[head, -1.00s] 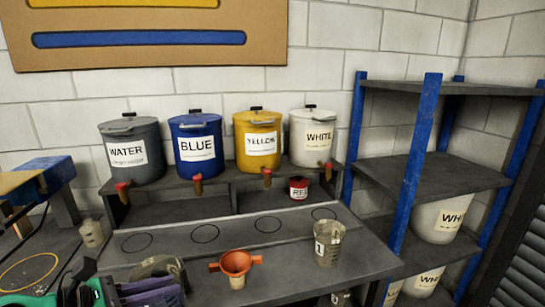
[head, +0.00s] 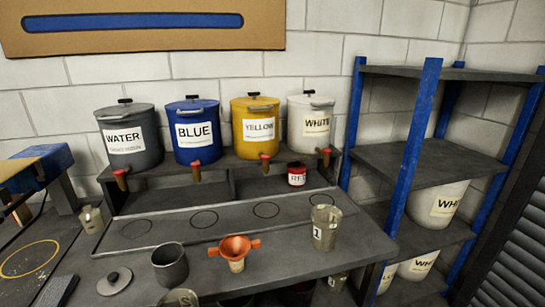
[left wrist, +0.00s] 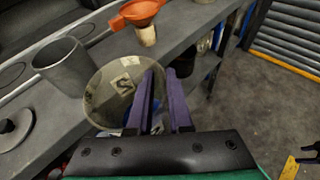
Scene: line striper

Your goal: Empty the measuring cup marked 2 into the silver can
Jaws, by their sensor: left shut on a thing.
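The silver can (head: 170,268) stands open and upright on the bench, left of the orange funnel; it also shows in the left wrist view (left wrist: 62,68). My left gripper (left wrist: 166,88) is shut on a clear measuring cup (left wrist: 100,98), at the cup's right side in the left wrist view. Another measuring cup (head: 325,236), seemingly marked 1, stands at the bench's right.
A grey lid (head: 114,281) lies left of the can. The orange funnel (head: 236,248) stands to its right. Tapped containers, including the water one (head: 128,150), line the back shelf. A small cup (head: 91,219) stands at the left. Bare bench with ringed spots lies behind the can.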

